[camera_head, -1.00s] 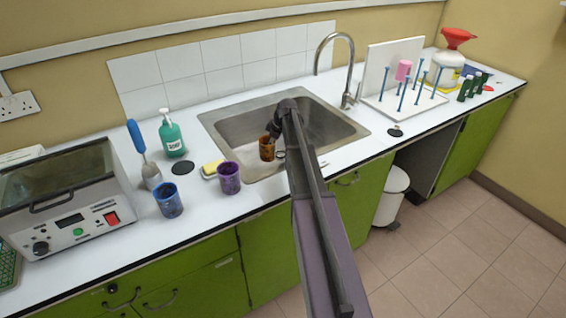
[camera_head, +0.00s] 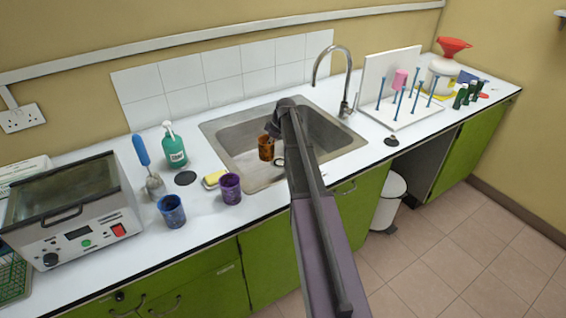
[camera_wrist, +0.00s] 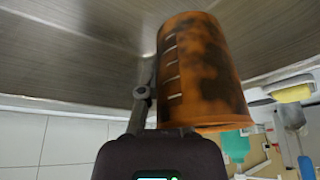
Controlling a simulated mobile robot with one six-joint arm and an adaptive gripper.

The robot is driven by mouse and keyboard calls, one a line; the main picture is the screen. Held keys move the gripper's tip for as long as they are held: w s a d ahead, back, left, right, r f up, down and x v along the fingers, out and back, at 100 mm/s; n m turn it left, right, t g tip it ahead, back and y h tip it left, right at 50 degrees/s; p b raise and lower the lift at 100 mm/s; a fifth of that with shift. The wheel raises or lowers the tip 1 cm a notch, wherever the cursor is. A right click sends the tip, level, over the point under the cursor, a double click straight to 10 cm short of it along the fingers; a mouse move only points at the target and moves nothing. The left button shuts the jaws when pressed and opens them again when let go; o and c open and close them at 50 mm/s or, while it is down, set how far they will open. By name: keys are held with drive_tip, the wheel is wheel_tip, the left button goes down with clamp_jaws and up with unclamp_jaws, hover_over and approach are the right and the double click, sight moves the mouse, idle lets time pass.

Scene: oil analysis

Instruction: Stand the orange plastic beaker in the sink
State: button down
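The orange plastic beaker (camera_head: 265,149), stained with dark smudges, is upright inside the metal sink (camera_head: 219,126), near its left side. My gripper (camera_head: 272,131) is at the beaker's rim, coming from above and right. In the wrist view, which is turned upside down, the orange beaker (camera_wrist: 205,75) has its mouth toward my gripper and its base toward the sink floor. One finger lies along the outside of its wall; the other finger is hidden by the beaker. My gripper appears shut on the wall. Whether the base touches the sink floor is not clear.
A purple beaker (camera_head: 230,189), a blue beaker (camera_head: 172,212) and a yellow sponge (camera_head: 214,180) stand left of the sink, near a green soap bottle (camera_head: 173,150). The tap (camera_head: 348,75) arches behind the sink. A pegged drying rack (camera_head: 404,112) is at right.

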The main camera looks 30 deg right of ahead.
wheel_tip(320, 180, up, 20)
drive_tip(key=p, duration=1.8)
drive_tip(key=shift+f, duration=0.25)
drive_tip(key=shift+s, duration=0.2)
